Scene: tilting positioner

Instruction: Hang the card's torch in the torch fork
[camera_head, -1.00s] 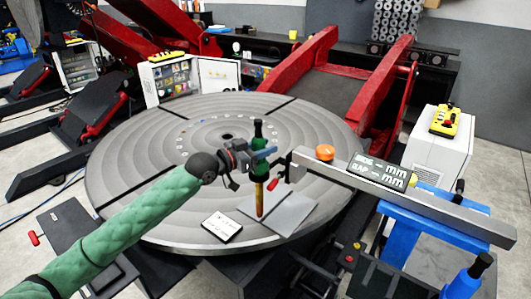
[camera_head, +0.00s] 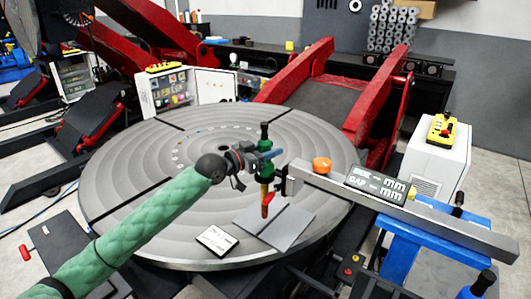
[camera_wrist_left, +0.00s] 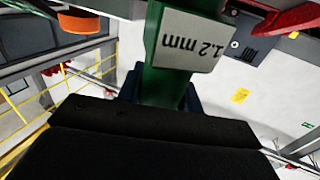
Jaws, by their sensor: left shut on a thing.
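A green torch (camera_head: 265,173) with a dark top hangs upright from my left gripper (camera_head: 268,156), which is shut on it. In the left wrist view the torch (camera_wrist_left: 158,85) carries a white label (camera_wrist_left: 187,45) reading 1.2 mm. A small dark bracket (camera_head: 285,184) at the left end of the grey beam (camera_head: 400,210) stands just right of the torch; I cannot tell whether they touch or whether it is the fork. My right gripper is out of view.
The round grey turntable (camera_head: 130,175) fills the middle, with a flat grey plate (camera_head: 285,228) near its front edge. A blue stand (camera_head: 405,245) is at right. The turntable's left side is clear.

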